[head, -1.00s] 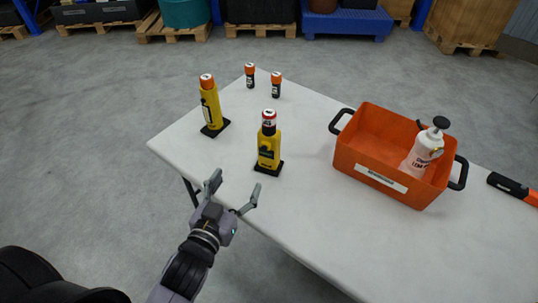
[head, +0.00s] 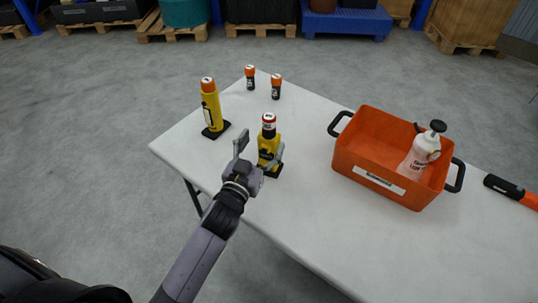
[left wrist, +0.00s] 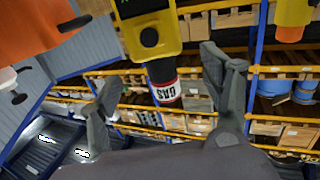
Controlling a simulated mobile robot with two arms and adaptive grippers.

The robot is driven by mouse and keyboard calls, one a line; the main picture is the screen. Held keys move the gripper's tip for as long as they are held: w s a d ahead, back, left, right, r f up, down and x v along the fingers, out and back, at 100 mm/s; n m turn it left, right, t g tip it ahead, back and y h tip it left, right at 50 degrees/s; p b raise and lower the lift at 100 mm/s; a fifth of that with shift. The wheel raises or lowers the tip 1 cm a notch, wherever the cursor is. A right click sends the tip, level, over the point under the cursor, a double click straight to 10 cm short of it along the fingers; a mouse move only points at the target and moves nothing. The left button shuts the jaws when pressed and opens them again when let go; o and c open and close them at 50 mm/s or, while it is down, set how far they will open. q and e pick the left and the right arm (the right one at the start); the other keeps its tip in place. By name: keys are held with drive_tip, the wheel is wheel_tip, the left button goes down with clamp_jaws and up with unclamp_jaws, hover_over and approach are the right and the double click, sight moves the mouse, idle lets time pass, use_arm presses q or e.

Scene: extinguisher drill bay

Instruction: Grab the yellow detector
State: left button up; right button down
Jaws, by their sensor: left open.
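The yellow detector (head: 267,145) stands upright on a black base on the white table, with a black neck and a red-and-white top. In the left wrist view the detector (left wrist: 150,34) appears upside down, with "GAS" on its top end. My left gripper (head: 259,150) is open at the near side of the detector, with a finger on either side of it. In the left wrist view the detector's top lies between the two spread fingers (left wrist: 162,75), with gaps on both sides. My right gripper is not in view.
A taller yellow device (head: 210,104) with an orange cap stands behind left. Two small orange-capped cylinders (head: 250,78) (head: 276,87) stand farther back. An orange crate (head: 375,187) holding a white bottle (head: 421,153) is to the right. The table (head: 300,215) is clear between detector and crate.

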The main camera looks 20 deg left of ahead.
sight(267, 136)
use_arm(q)
drive_tip(key=w, duration=0.5)
drive_tip(key=shift+w+d+f+p, duration=0.15)
drive_tip(key=shift+d+p, duration=0.1)
drive_tip(key=shift+p, duration=0.15)
drive_tip(key=shift+c, duration=0.2)
clamp_jaws()
idle(0.3)
idle(0.4)
